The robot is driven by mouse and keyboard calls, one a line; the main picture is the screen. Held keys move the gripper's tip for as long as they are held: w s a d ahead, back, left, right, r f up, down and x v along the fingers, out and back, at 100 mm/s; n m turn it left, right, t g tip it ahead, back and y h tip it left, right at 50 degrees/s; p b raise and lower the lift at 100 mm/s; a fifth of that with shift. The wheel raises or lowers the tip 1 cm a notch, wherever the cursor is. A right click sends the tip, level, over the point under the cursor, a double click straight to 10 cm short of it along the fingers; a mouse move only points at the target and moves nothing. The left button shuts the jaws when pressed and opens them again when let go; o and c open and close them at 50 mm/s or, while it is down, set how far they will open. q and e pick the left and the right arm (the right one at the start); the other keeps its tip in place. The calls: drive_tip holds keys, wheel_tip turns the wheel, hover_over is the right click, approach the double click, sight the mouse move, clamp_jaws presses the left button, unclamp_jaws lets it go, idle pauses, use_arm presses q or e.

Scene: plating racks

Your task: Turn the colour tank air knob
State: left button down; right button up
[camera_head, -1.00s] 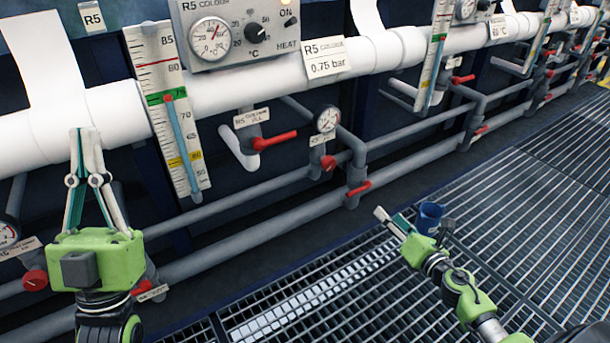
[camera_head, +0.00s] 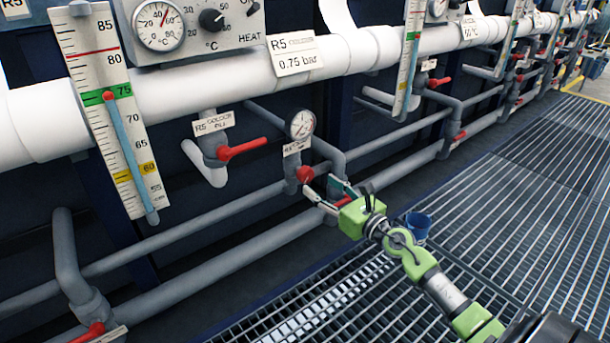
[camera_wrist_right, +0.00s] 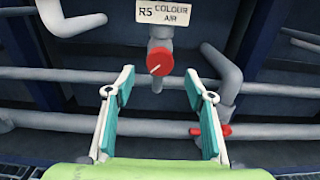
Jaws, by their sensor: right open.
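The red round air knob (camera_head: 305,174) sits on a grey pipe below a small gauge (camera_head: 300,124). In the right wrist view the knob (camera_wrist_right: 160,62) has a pale pointer mark tilted up to the right, under a label (camera_wrist_right: 170,13) reading "R5 COLOUR AIR". My right gripper (camera_head: 319,186) is open and empty, just in front of and below the knob. In the wrist view its fingertips (camera_wrist_right: 158,82) stand apart on either side of and below the knob, with no clear contact. My left gripper is out of view.
A red lever (camera_head: 243,149) marked for fill is left of the gauge. Another red lever (camera_wrist_right: 225,130) is right of and below the knob. Grey pipes (camera_head: 210,232) run along the wall. A blue cup-like thing (camera_head: 417,226) is on the grating (camera_head: 500,210).

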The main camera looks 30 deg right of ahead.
sight(308, 177)
drive_tip(key=shift+w+a+b, duration=0.15)
drive_tip(key=shift+w+b, duration=0.1)
drive_tip(key=shift+w, duration=1.7)
drive_tip(key=shift+w+a+b, duration=0.15)
drive_tip(key=shift+w+b, duration=0.1)
drive_tip(key=shift+w, duration=1.65)
drive_tip(key=c, duration=1.1)
